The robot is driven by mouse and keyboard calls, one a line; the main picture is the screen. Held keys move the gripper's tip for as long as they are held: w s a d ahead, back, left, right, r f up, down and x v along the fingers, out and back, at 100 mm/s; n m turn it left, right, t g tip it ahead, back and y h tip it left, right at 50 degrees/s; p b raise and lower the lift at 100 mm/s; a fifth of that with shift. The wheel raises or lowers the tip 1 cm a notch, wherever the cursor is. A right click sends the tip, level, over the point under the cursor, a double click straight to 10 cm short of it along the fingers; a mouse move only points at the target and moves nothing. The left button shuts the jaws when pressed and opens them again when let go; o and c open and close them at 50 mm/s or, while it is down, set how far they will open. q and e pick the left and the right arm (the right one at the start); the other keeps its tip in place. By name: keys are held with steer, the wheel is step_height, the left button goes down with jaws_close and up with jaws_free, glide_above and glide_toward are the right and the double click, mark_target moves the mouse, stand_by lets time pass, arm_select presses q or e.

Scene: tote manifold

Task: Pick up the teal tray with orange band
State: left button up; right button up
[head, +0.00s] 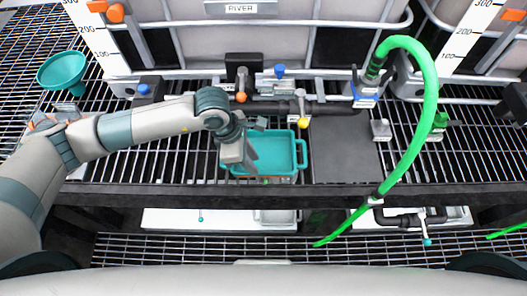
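The teal tray (283,153) lies on the grated shelf in the middle of the head view, with a handle loop at its right side. A thin orange strip shows along its lower front edge. My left arm reaches in from the left, and my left gripper (249,163) points down at the tray's left end, covering that end. Whether its fingers touch the tray or are open or shut cannot be made out. My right gripper is not in view.
A dark flat plate (343,146) lies to the right. A green hose (428,110) arches over the shelf's right side. A teal funnel (63,71) stands at the far left.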

mark_target(262, 173)
arm_select(q)
steer(key=shift+x, duration=1)
steer(key=shift+s+d+f+p, duration=0.1)
steer(key=shift+d+f+p, duration=0.45)
steer(key=shift+p, duration=0.5)
steer(key=p+x, duration=0.1)
steer(key=x, duration=0.2)
steer(key=shift+f, duration=0.4)
jaws_close()
